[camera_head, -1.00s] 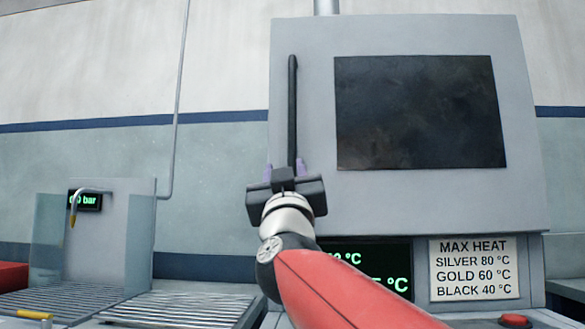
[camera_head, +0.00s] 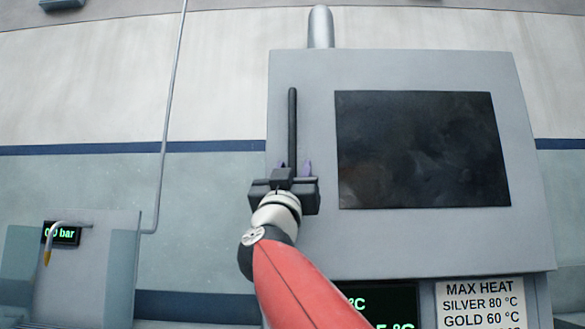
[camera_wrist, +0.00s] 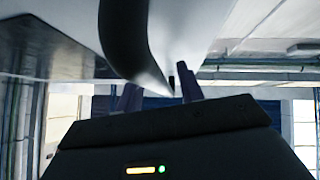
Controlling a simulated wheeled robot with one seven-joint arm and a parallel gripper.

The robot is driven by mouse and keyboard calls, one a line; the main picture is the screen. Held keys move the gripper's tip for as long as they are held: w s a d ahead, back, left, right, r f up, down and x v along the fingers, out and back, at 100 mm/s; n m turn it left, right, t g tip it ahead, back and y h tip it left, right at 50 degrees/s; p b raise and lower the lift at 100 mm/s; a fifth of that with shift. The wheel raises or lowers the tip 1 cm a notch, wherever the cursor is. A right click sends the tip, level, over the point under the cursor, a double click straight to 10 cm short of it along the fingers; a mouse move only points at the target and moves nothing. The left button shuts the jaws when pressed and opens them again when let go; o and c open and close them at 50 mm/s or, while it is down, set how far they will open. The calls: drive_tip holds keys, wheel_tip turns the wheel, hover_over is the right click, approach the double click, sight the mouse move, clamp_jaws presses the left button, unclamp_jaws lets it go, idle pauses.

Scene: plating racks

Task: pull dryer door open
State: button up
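The dryer (camera_head: 420,245) is a grey box with a dark window (camera_head: 425,150) in its front door. The door looks shut. A black vertical handle (camera_head: 292,115) runs along the door's left side. My gripper (camera_head: 294,164) is at the lower visible part of the handle. Its two purple fingers stand apart on either side of the handle, with gaps showing. In the wrist view, the handle (camera_wrist: 125,40) comes down large and dark near the fingers (camera_wrist: 160,92). The handle's lower end is hidden behind my gripper in the head view.
A sign with heat limits (camera_head: 480,303) and a green display (camera_head: 375,312) sit below the door. A grey station with a pressure display (camera_head: 62,234) and spout stands at left. A pipe (camera_head: 322,25) rises from the dryer's top.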

clamp_jaws()
idle(0.3)
